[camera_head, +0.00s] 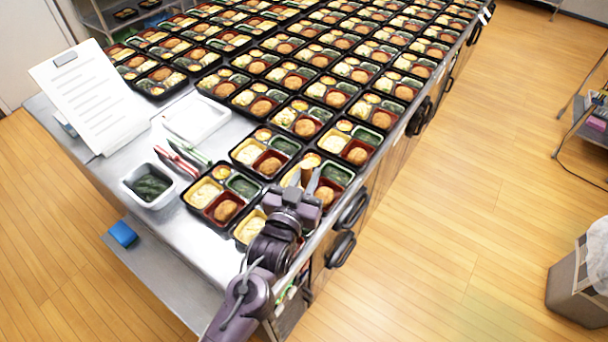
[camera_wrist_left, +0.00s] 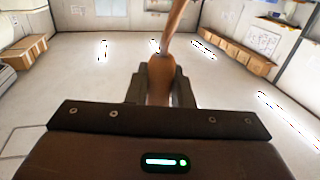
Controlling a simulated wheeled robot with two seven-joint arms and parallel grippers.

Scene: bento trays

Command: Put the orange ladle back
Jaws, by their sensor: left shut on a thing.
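My left gripper (camera_head: 304,180) is over the near right part of the table, above the nearest bento trays. In the left wrist view its fingers (camera_wrist_left: 161,90) are shut on an orange-brown handle-like thing, which I take to be the orange ladle (camera_wrist_left: 161,72). The ladle extends up and out of the top of that view, so its far end is hidden there. In the head view only a small tan piece shows at the fingers, and I cannot tell the ladle's full shape. My right gripper is not in view.
Rows of filled black bento trays (camera_head: 183,200) cover the table. At left are a dark-green-filled container (camera_head: 133,193), red tongs (camera_head: 178,160), green tongs (camera_head: 186,149), a white tray (camera_head: 213,127) and a tilted printed sheet (camera_head: 90,100). The left front tabletop is bare.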

